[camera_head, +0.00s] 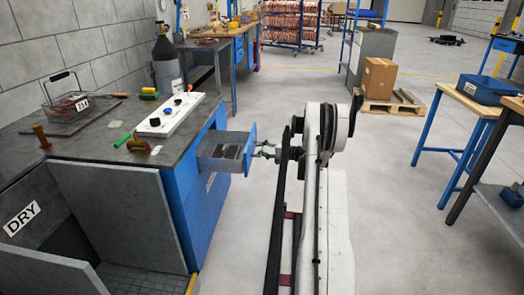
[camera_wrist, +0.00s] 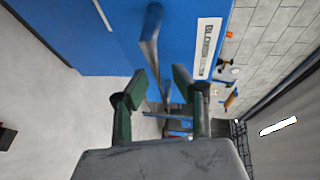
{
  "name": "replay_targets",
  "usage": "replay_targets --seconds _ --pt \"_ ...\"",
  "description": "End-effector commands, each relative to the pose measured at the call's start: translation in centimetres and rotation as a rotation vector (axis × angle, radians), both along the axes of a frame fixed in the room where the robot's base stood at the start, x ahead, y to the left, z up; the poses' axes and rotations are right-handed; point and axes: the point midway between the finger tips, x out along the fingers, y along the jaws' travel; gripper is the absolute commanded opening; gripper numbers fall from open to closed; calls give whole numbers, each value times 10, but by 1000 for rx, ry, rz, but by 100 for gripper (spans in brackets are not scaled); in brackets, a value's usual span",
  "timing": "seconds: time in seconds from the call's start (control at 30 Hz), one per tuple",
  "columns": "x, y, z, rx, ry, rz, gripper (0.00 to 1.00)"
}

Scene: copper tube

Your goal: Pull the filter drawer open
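The filter drawer (camera_head: 222,150) stands out from the blue side of the workbench cabinet, and its grey inside with dark contents shows. Its blue front (camera_head: 251,146) faces my gripper (camera_head: 264,150), which is just to the right of it. In the wrist view, my gripper (camera_wrist: 160,80) has its two dark green fingers spread apart. The exact depth of the fingers around the bar is hard to tell.
The bench top (camera_head: 90,135) holds a white control panel (camera_head: 169,116), a wire basket (camera_head: 68,103) and hand tools. Clear floor (camera_head: 385,170) lies right of my arm, before another workbench (camera_head: 483,105).

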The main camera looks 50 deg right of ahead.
Motion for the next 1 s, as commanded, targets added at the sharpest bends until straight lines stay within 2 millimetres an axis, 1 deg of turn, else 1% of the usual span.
replay_targets --seconds 0.27,0.37,0.47,0.8,1.0 --pt "-1 0 0 0 0 0 30" --pt "-6 -1 1 0 0 -2 30" --pt "-18 -3 3 0 0 -2 30" --pt "-82 -10 15 0 0 -3 30" --pt "-108 -13 20 0 0 -2 30"
